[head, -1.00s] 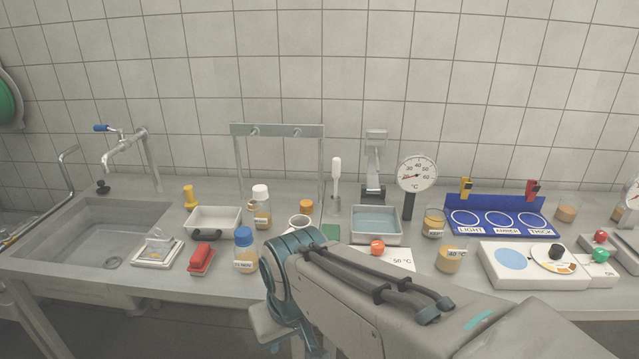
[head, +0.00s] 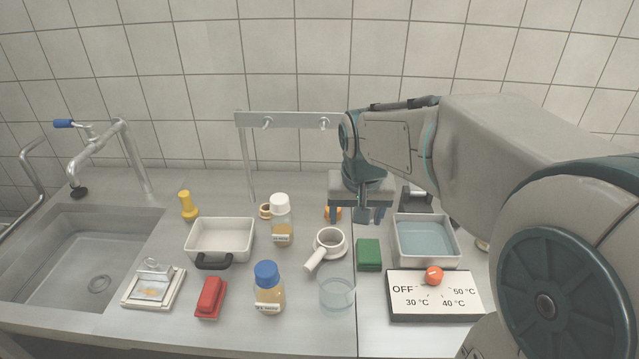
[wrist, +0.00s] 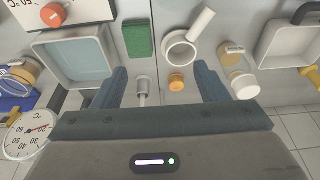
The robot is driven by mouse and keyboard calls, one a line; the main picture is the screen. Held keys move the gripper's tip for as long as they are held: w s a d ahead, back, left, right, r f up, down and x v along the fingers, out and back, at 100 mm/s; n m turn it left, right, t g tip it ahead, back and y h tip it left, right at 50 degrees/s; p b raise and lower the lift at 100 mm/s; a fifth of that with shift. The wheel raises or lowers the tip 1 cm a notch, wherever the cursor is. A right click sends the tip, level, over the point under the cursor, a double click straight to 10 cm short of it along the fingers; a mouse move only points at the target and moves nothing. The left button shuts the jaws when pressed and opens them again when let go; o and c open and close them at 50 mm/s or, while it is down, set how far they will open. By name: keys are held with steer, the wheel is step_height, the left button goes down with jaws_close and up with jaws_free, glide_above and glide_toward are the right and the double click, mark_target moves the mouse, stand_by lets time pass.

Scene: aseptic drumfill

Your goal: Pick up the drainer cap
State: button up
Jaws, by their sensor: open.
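In the wrist view the orange cap (wrist: 177,83) shows whole between my fingers, closer to the right one. My gripper (head: 357,214) is open and empty, pointing down above the back of the counter. In the wrist view its blue fingers (wrist: 163,82) are spread wide, and neither clearly touches the cap. A pale upright stick-like tool (wrist: 142,88) also shows between the fingers.
A white strainer cup with handle (head: 329,245) stands in front of the cap. A white-capped bottle (head: 281,222) is to its left, a green block (head: 369,254) to its right front. A water tray (head: 427,264) is further right. A metal rack (head: 288,120) rises behind.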

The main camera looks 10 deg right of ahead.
steer(key=w+a+f+m, duration=0.1)
steer(key=w+f, duration=0.1)
steer(key=w, duration=0.7)
steer(key=w+f+m, duration=0.2)
steer(key=w+f, duration=0.1)
steer(key=w, duration=0.7)
steer(key=shift+h, duration=0.3)
steer(key=p+x, duration=0.1)
steer(key=x, duration=0.6)
steer(key=shift+f, duration=0.35)
steer(key=shift+p+x, duration=0.9)
steer(key=shift+x, duration=1.8)
steer(key=shift+w, duration=0.15)
steer(key=c, duration=1.1)
